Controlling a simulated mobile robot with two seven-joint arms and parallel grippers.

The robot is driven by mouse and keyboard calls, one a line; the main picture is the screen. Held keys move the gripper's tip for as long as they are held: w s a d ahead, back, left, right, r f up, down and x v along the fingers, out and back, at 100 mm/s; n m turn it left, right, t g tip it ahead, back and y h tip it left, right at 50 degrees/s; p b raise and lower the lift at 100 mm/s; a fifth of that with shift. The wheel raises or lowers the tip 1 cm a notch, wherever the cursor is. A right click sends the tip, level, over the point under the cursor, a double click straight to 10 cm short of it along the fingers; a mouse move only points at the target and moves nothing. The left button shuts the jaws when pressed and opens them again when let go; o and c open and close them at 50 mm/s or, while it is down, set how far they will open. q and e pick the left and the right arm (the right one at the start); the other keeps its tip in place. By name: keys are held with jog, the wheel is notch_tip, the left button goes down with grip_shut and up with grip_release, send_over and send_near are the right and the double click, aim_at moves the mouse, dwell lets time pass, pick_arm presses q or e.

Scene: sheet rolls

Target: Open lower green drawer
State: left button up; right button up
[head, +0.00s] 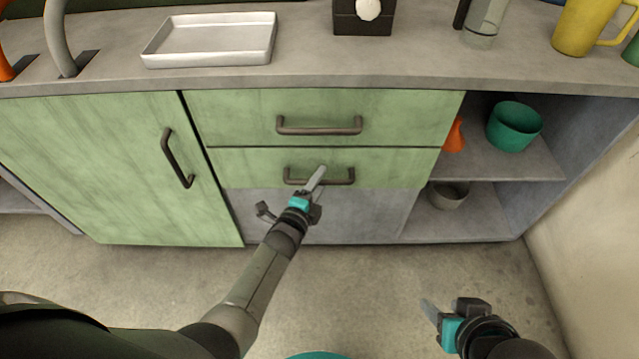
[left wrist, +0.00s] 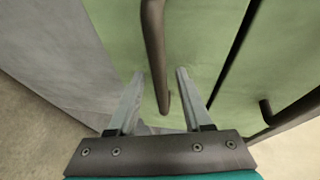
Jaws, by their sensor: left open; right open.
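The lower green drawer (head: 235,168) is closed, flush below the upper green drawer (head: 235,115). Its dark bar handle (head: 340,181) runs level across the front. My left gripper (head: 292,190) is open at the left part of this handle. In the left wrist view the handle (left wrist: 155,40) runs between the line of the two fingers (left wrist: 160,74), one finger on each side; I cannot tell whether either touches it. My right gripper (head: 447,304) is open and empty, low at the right, away from the cabinet.
The upper drawer has its own handle (head: 320,130). A green door (head: 90,170) is at the left. Open shelves at the right hold a teal pot (head: 514,127) and a grey bowl (head: 449,196). A white tray (head: 212,40) stands on the counter. The floor in front is clear.

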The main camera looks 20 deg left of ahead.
pick_arm(q)
jog(key=shift+w, duration=0.15)
grip_shut()
dwell(0.4)
dwell(1.0)
